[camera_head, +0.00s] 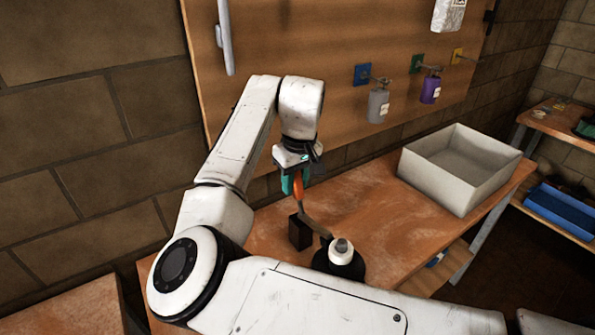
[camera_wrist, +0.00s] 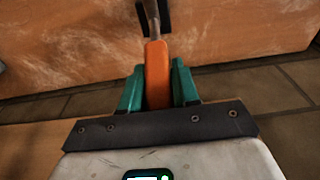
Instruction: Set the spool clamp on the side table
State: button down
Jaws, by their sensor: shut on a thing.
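My gripper (camera_head: 292,184) is over the wooden bench (camera_head: 385,215), its green fingers pointing down. It is shut on an orange handle (camera_head: 299,188). In the wrist view the handle (camera_wrist: 157,77) stands between the two green fingers, with a metal shaft (camera_wrist: 151,18) running on from it. I cannot tell which of these parts is the spool clamp. My arm partly hides the base.
A large pale open bin (camera_head: 460,165) stands on the bench's right part. A pegboard (camera_head: 340,50) behind holds grey (camera_head: 378,104) and purple (camera_head: 431,89) bottles. One wooden surface (camera_head: 65,312) is at lower left; another table (camera_head: 560,122) with a blue tray (camera_head: 562,208) below is at right.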

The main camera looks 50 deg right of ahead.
jog(key=shift+w, duration=0.15)
jog(key=c, duration=0.9)
grip_release()
jog(key=r, duration=0.3)
jog(key=s+r, duration=0.1)
jog(key=r, duration=0.6)
jog(key=shift+s+a+r+b, duration=0.15)
jog(key=shift+r+b, duration=0.2)
